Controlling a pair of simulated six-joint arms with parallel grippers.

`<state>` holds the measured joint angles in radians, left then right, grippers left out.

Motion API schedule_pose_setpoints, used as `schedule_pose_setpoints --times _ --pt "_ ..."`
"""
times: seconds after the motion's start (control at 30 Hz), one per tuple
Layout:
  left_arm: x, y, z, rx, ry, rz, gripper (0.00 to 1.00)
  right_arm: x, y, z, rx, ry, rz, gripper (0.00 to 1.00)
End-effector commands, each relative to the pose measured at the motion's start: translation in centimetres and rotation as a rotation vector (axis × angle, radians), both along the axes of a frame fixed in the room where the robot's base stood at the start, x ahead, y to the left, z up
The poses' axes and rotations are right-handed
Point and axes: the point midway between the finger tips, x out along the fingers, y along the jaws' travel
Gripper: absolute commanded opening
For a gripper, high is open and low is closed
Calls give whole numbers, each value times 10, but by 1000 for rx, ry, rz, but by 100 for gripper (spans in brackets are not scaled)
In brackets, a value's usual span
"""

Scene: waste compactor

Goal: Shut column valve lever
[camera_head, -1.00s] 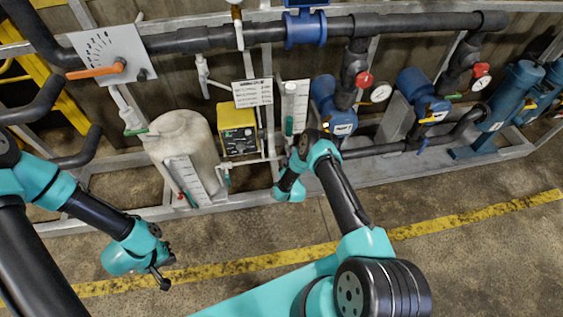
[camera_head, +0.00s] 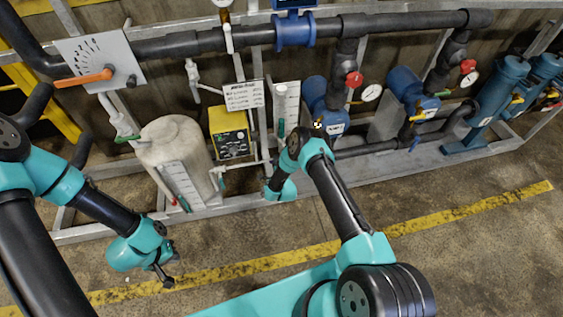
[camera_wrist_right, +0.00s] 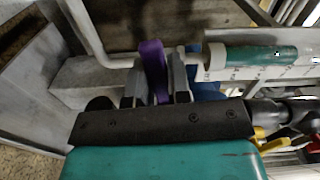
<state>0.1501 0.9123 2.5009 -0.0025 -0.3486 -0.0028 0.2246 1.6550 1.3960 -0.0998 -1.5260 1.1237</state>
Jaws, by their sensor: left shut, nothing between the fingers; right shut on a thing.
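A purple lever (camera_wrist_right: 153,70) stands upright in the right wrist view, between the fingers of my right gripper (camera_wrist_right: 158,88), which is shut on it. The lever lies just left of the clear column with green liquid (camera_wrist_right: 262,60). In the head view, the white scale column (camera_head: 286,105) stands on the skid; my right wrist is at its foot, and the arm hides the lever and fingertips. My left gripper (camera_head: 168,280) is shut and empty, above the floor at the lower left, away from the rack.
A white tank (camera_head: 175,145) and a yellow pump box (camera_head: 230,133) stand left of the column. Blue pumps (camera_head: 413,90) and red-handled valves (camera_head: 354,79) are to the right. An orange lever (camera_head: 85,79) is at upper left. The floor in front is clear.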

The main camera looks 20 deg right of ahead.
Motion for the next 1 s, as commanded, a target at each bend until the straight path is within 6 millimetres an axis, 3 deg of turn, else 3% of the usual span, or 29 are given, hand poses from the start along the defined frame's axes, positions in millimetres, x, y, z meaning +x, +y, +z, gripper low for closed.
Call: schedule_pose_setpoints --times 0.3,0.73,0.77,1.0 --pt "0 0 0 0 0 0 0 0 1 4 113 -15 1 0" --pt "0 0 0 0 0 0 0 0 1 5 125 -18 0 0" --pt "0 0 0 0 0 0 0 0 1 5 125 -18 0 20" --pt "0 0 0 0 0 0 0 0 1 5 124 -16 1 43"
